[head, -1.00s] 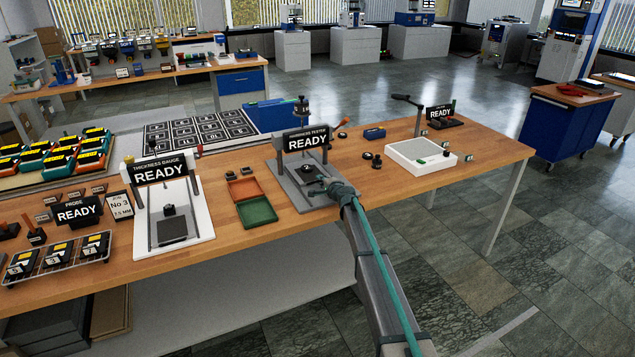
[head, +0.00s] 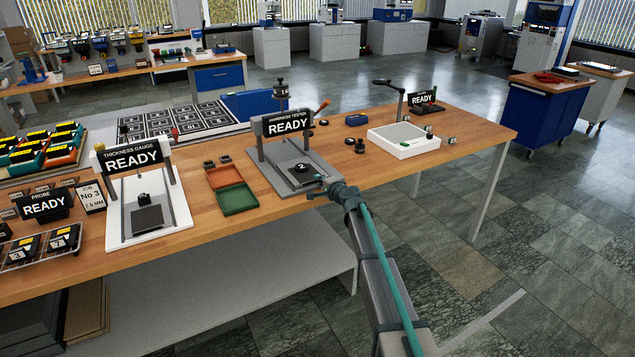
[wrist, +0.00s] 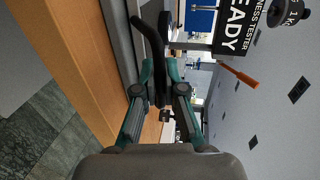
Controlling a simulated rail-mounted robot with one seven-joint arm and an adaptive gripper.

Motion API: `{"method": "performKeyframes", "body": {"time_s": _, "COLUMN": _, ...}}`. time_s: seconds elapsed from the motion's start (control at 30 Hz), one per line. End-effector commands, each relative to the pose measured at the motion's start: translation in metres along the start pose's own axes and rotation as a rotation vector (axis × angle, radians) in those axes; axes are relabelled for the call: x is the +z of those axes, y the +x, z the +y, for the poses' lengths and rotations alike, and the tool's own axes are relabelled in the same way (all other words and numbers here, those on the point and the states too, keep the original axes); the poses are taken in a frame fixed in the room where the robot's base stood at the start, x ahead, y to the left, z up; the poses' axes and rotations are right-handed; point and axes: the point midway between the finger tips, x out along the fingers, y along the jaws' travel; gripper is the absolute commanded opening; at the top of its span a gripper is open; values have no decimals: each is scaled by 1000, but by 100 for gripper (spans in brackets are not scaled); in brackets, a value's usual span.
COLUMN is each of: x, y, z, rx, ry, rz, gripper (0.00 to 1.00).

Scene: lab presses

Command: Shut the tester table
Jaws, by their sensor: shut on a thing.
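The hardness tester (head: 289,122) stands on the wooden bench under a READY sign. Its grey tester table (head: 282,162) carries a dark round piece marked 2 (head: 302,168). My gripper (head: 326,184) is at the table's front right end, by the bench's front edge. In the wrist view, my gripper's teal fingers (wrist: 160,88) are shut on a black curved handle (wrist: 152,45) at the tester's front. The fingers hide part of the handle. How far the table stands out is hard to judge.
A thickness gauge (head: 133,159) stands to the left, with orange and green trays (head: 236,199) between. A white tray device (head: 403,140) stands to the right. An orange lever (wrist: 238,76) sticks out beside the tester. The floor before the bench is clear.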

Motion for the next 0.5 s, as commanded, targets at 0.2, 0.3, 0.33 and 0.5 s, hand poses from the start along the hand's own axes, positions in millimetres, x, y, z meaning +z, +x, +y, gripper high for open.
{"method": "performKeyframes", "body": {"time_s": 0.2, "x": 1, "y": -4, "z": 4, "rx": 5, "ry": -1, "rz": -2, "gripper": 14}}
{"method": "performKeyframes", "body": {"time_s": 0.3, "x": 1, "y": -4, "z": 4, "rx": 5, "ry": -1, "rz": -2, "gripper": 30}}
{"method": "performKeyframes", "body": {"time_s": 0.33, "x": 1, "y": -4, "z": 4, "rx": 4, "ry": -1, "rz": -2, "gripper": 35}}
{"method": "performKeyframes", "body": {"time_s": 0.5, "x": 1, "y": -3, "z": 3, "rx": 3, "ry": -1, "rz": -1, "gripper": 35}}
